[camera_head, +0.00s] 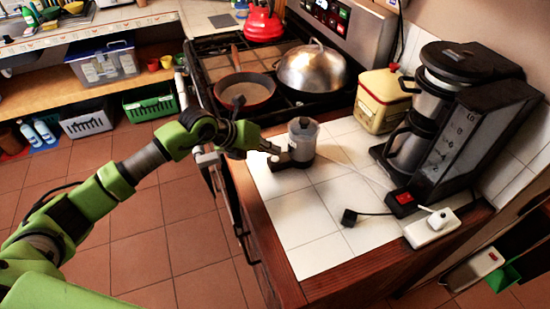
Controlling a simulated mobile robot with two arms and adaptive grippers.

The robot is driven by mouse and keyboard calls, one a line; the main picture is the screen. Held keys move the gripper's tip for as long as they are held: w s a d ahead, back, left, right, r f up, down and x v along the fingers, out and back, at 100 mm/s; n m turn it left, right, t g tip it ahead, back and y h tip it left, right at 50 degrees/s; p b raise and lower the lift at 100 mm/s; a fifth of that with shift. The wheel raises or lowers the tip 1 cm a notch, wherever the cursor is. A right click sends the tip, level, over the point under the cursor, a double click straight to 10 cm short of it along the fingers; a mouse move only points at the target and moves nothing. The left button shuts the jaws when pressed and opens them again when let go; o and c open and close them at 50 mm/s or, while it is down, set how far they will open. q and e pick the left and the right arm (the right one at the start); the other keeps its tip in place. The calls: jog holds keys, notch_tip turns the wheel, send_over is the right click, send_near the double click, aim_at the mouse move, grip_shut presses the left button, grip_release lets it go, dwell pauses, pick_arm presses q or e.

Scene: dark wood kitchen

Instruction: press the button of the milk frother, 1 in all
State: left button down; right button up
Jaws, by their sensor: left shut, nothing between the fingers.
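The milk frother (303,132) is a small grey, cup-like appliance with a dark lower part. It stands upright on the white tiled counter (302,213), near the stove. My left arm reaches in from the left, and my left gripper (281,158) is shut and empty beside the lower left side of the frother. The fingertips are very close to its base; I cannot tell whether they touch. The button is too small or hidden to make out. My right gripper is not in view.
A black coffee maker (463,130) and a cream-and-red tin (383,100) stand right of the frother. A black plug (349,217) and a white power strip (432,228) lie on the counter. A stove with a pan (245,91) is behind. The front tiles are mostly clear.

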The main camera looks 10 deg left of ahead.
aim_at(272, 160)
pick_arm(q)
jog(key=shift+f+b, duration=0.35)
jog(key=shift+f, duration=0.1)
jog(key=shift+f+b, duration=0.3)
jog(key=shift+f, duration=0.1)
dwell(0.7)
jog(key=shift+r, duration=0.1)
jog(key=shift+r+p, duration=0.6)
jog(key=shift+r, duration=0.15)
notch_tip(272, 160, up, 5)
jog(key=p, duration=0.3)
dwell(0.4)
jog(key=shift+s+f, duration=0.1)
dwell(0.7)
